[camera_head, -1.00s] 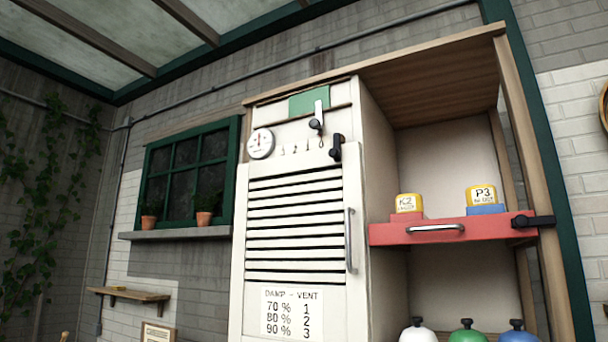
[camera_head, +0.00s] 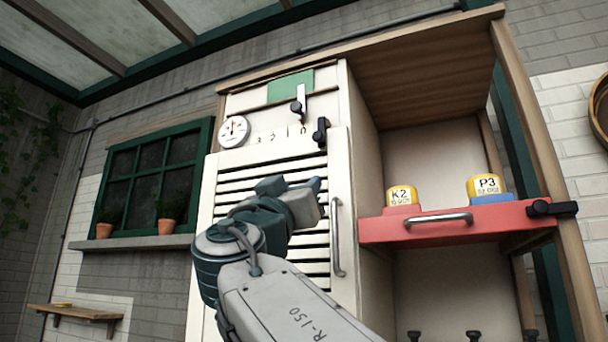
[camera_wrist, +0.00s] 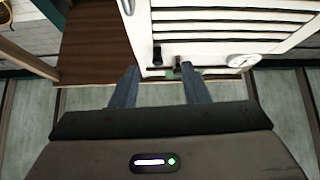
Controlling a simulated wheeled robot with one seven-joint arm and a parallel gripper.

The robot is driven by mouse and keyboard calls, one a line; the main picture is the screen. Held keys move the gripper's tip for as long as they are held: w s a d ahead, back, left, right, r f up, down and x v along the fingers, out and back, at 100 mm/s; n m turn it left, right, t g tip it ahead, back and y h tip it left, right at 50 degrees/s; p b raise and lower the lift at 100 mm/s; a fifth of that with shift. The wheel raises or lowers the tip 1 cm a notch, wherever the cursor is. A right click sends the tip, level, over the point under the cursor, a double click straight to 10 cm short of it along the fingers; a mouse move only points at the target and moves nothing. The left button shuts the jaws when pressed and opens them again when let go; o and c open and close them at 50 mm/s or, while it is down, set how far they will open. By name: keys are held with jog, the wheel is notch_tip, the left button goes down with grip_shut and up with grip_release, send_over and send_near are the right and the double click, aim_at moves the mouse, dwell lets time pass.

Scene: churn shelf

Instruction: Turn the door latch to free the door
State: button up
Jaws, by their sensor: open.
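The white slatted door (camera_head: 270,180) is closed on the cabinet. The black door latch (camera_head: 320,132) sits at its upper right edge, roughly upright. In the wrist view, which is upside down, the latch (camera_wrist: 157,54) appears ahead, between the directions of the two fingers. My gripper (camera_head: 304,192) is in front of the slats, below the latch and apart from it. In the wrist view my gripper (camera_wrist: 162,86) has its two fingers spread with nothing between them. The door's bar handle (camera_head: 337,238) is to the right of my gripper.
A lever with a black knob (camera_head: 299,104) sits above a numbered scale, close to the latch. A round gauge (camera_head: 233,131) is at the left.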

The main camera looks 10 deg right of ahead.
aim_at(317, 137)
jog(key=shift+m+h, duration=0.7)
jog(key=shift+h, duration=0.2)
jog(key=w+d+r+p, duration=0.1)
jog(key=r+p, duration=0.1)
jog(key=r, duration=0.2)
jog(key=w+d+r+p, duration=0.1)
jog(key=w+r+p, duration=0.1)
jog(key=r+p, duration=0.1)
jog(key=w+d+r+p, duration=0.2)
jog(key=r+p, duration=0.1)
jog(key=r, duration=0.1)
jog(key=shift+r, duration=0.4)
jog(key=shift+p+x, duration=0.7)
jog(key=shift+x, duration=0.15)
jog(key=shift+f, duration=0.1)
grip_shut()
